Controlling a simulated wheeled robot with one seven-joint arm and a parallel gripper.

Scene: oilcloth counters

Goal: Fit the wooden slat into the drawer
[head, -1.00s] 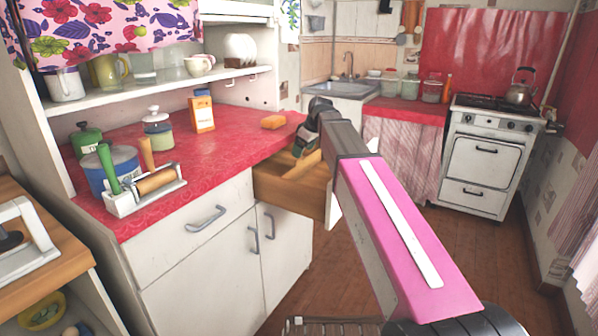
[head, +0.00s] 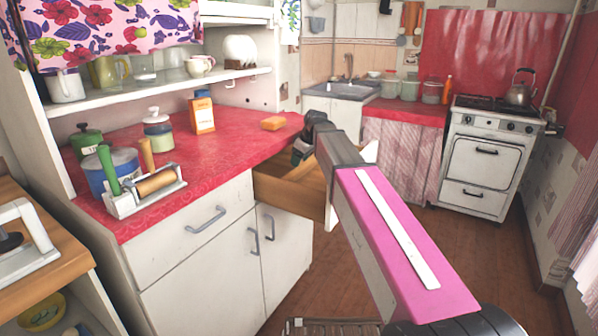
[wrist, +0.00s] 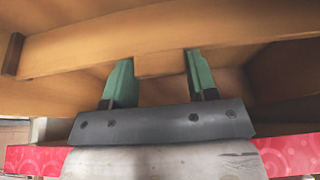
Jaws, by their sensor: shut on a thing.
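The wooden slat (wrist: 230,28) is a long, light-brown strip running across the wrist view, slightly tilted, in front of my fingertips. My gripper (wrist: 158,58) has two green fingers, set apart and closed on the slat's near part. In the head view my gripper (head: 303,150) is over the open drawer (head: 284,190), which sticks out from the white cabinet under the red counter. In the head view the slat is mostly hidden by my arm and the drawer's side. I cannot tell whether the slat's ends touch the drawer walls.
The floor (head: 450,250) right of the drawer is clear.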

